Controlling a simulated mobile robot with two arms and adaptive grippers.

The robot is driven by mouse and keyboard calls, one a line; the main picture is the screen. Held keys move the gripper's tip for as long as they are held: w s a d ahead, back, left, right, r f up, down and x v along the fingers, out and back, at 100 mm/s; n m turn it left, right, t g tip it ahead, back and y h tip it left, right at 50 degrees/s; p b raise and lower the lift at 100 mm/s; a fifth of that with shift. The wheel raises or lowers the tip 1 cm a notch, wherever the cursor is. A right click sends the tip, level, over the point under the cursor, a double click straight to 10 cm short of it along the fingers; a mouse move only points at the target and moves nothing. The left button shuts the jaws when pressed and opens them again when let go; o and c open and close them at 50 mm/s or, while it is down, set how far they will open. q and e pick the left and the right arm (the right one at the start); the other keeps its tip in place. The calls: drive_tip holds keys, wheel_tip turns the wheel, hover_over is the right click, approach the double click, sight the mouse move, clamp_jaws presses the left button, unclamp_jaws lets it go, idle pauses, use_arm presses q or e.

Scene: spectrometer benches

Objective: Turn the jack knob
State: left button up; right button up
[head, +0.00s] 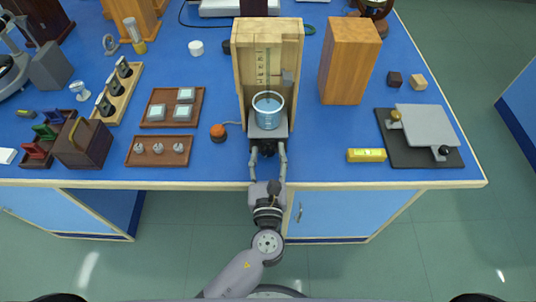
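A small grey jack (281,131) stands at the front of an open wooden cabinet and carries a glass beaker (268,110) of bluish liquid. A dark part shows low on the jack's front, between my fingers; I cannot clearly make out the knob there. My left gripper (269,149) reaches in from the table's front edge. Its two fingers are spread apart, one on each side of that dark part. I cannot tell if they touch it. My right gripper is not in view.
An orange button (218,131) with a cable sits left of the jack. A wooden block (349,60), a yellow level (366,155) and a grey plate with two knobs (427,124) stand to the right. Wooden trays (158,163) and racks fill the left side.

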use_arm(q)
drive_tip(key=c, duration=0.9)
drive_tip(key=shift+c, duration=0.2)
drive_tip(key=shift+f+n+b, duration=0.1)
drive_tip(key=shift+n+b, duration=0.95)
drive_tip(key=shift+n, duration=0.55)
drive_tip(key=shift+n+b, duration=0.65)
drive_tip(key=shift+n, duration=0.55)
drive_tip(key=o, duration=1.2)
drive_tip(key=shift+c, duration=0.2)
